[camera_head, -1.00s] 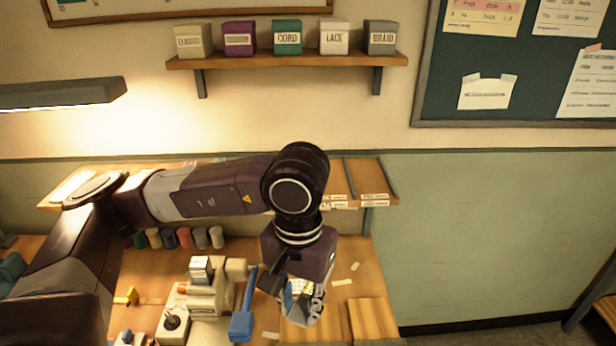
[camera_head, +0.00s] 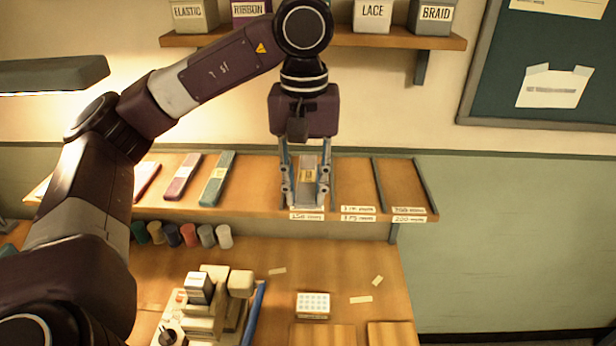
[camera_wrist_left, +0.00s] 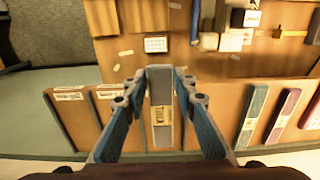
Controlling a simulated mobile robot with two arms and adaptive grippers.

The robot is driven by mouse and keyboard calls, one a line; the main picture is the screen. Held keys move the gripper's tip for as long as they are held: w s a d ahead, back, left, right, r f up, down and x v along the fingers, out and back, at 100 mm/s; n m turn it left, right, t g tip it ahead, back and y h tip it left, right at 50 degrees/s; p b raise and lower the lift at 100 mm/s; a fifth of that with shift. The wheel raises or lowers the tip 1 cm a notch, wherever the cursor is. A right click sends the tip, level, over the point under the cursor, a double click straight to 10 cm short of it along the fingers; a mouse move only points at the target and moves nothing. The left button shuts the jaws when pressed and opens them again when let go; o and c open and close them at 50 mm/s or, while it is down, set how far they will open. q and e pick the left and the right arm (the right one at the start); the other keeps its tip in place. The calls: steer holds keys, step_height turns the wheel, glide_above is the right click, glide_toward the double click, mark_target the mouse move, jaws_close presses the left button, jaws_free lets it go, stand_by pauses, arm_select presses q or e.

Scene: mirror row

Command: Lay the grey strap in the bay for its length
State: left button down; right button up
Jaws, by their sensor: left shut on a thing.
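The grey strap (camera_head: 308,172) is a grey bundle with a yellowish label band. It stands lengthwise between the fingers of my left gripper (camera_head: 305,192), which is shut on it. The strap also shows in the left wrist view (camera_wrist_left: 160,95) between the blue-padded fingers. The gripper points down over a bay of the sloping wooden shelf (camera_head: 355,185). A label (camera_head: 306,216) reading about 150 is at that bay's front edge. I cannot tell whether the strap touches the shelf. Two empty bays lie to the right, with labels reading about 175 (camera_head: 358,214) and 200 (camera_head: 408,214). My right gripper is not in view.
A purple bundle (camera_head: 183,177) and a green bundle (camera_head: 217,179) lie in bays to the left. Several spools (camera_head: 189,235) stand below. A machine (camera_head: 215,305) and a white dotted block (camera_head: 313,305) are on the bench. Labelled boxes sit on the upper shelf (camera_head: 400,38).

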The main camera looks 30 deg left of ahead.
mark_target(307, 164)
arm_select(q)
steer(key=w+a, duration=0.1)
steer(key=w, duration=0.1)
steer(key=w+a+p, duration=0.1)
steer(key=w+a, duration=0.1)
steer(key=w, duration=0.1)
steer(key=w+a, duration=0.1)
steer(key=w, duration=0.1)
steer(key=shift+w+a+p, duration=0.2)
steer(key=shift+a+p, duration=0.05)
steer(key=shift+p, duration=0.15)
steer(key=shift+w+a, duration=0.35)
steer(key=shift+w, duration=0.2)
step_height(307, 164, down, 3)
steer(key=shift+s+r+p, duration=0.1)
steer(key=shift+r+p, duration=0.05)
steer(key=shift+p, duration=0.35)
steer(key=shift+f, duration=0.25)
step_height(307, 164, down, 3)
steer(key=shift+s+p, duration=0.1)
steer(key=shift+p, duration=0.95)
steer(key=shift+w+f, duration=0.2)
steer(key=shift+f, duration=0.25)
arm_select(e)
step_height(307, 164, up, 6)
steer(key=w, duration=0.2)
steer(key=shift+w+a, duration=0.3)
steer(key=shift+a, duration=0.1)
